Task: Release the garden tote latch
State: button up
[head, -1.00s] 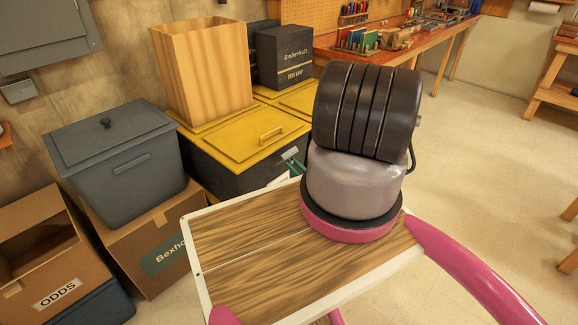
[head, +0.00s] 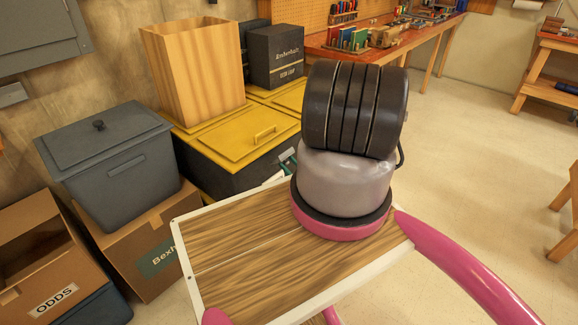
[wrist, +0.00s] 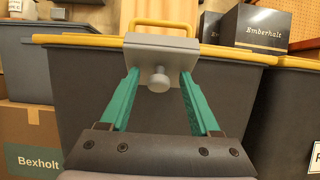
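A dark grey tote (wrist: 85,80) with a yellow lid fills the wrist view; it also shows in the head view (head: 230,171). No name label shows on it, so I cannot confirm that it is the garden tote. A grey metal latch (wrist: 160,48) with a round knob (wrist: 158,80) sits at its rim, below the yellow lid handle (wrist: 163,23). My gripper (wrist: 159,78) is open, its teal fingers on either side of the knob, with visible gaps. Contact with the latch plate cannot be told. In the head view my arm hides most of the gripper.
A tall wooden bin (head: 195,70) stands on the yellow lid (head: 235,140). A black Emberhalt box (head: 276,55) stands behind. A lidded grey bin (head: 110,165) sits on a Bexholt carton (head: 135,250) at left, near an ODDS carton (head: 35,270). The floor at right (head: 470,170) is clear.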

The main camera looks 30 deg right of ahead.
notch_tip(320, 180, up, 10)
dwell(0.6)
dwell(0.4)
